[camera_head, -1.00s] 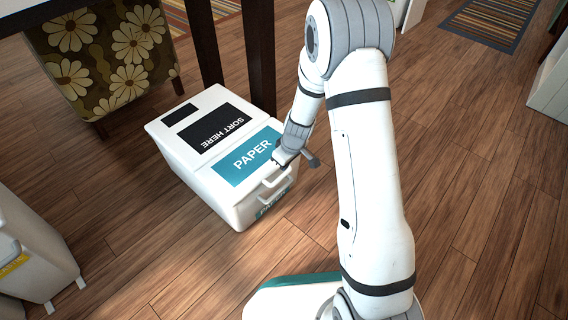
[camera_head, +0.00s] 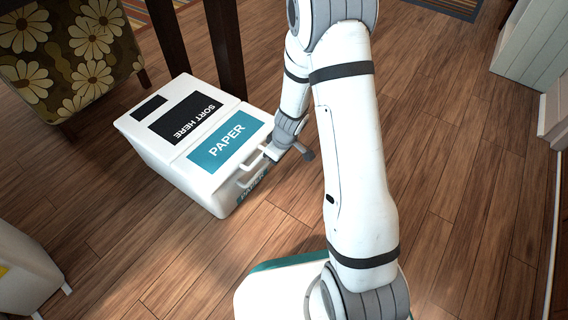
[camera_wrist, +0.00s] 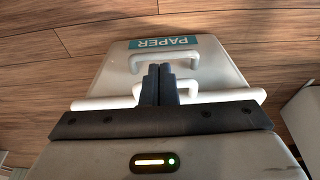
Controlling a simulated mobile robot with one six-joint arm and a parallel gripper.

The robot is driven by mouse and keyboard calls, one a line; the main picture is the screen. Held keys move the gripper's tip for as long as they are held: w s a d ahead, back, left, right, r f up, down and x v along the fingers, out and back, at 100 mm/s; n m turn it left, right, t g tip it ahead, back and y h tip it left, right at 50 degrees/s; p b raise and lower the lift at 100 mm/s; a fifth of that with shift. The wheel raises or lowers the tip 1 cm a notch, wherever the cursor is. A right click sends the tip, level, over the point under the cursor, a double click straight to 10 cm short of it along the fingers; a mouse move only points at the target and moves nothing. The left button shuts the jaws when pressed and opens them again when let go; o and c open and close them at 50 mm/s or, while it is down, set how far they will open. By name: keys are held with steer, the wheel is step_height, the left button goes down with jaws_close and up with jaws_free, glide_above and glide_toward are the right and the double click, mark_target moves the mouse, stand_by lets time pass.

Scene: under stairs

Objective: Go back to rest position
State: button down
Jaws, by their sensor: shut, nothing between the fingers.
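My gripper (camera_wrist: 160,70) is shut and empty, its two dark fingers pressed together in the wrist view. In the head view my gripper (camera_head: 270,152) is by the front handle end of the white sorting bin (camera_head: 135,125). The bin has a teal PAPER label and a black SORT HERE label on its lid. In the wrist view the fingers overlap the bin's white handles (camera_wrist: 187,60); I cannot tell whether they touch. My arm rises from the front centre and reaches over to the bin.
A floral chair (camera_head: 70,50) and dark table legs (camera_head: 222,45) stand behind the bin. A white container (camera_head: 25,270) is at the left edge. White furniture (camera_head: 535,45) is at the upper right. Wooden floor (camera_head: 450,150) is clear to the right of my arm.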

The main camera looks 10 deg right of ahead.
steer(key=s+d+r+m+y+p, duration=0.1)
steer(key=s+r+p, duration=0.2)
steer(key=r+p, duration=1)
steer(key=s+r+m+p, duration=0.2)
steer(key=s+r+p, duration=0.3)
steer(key=r, duration=1.6)
steer(key=s+d+r+m+h+p, duration=0.1)
steer(key=s+r+m+p, duration=0.1)
steer(key=s+r+p, duration=0.2)
steer(key=s+d+r+m+h+p, duration=0.1)
steer(key=s+r+p, duration=0.4)
steer(key=r+p, duration=0.6)
steer(key=s+d+r+m+h+p, duration=0.1)
steer(key=s+d+r+m+p, duration=0.2)
steer(key=r, duration=1.7)
steer(key=s+p, duration=0.2)
steer(key=p, duration=0.2)
steer(key=shift+d+t+p, duration=0.2)
steer(key=shift+t+p, duration=0.1)
steer(key=shift+p, duration=0.05)
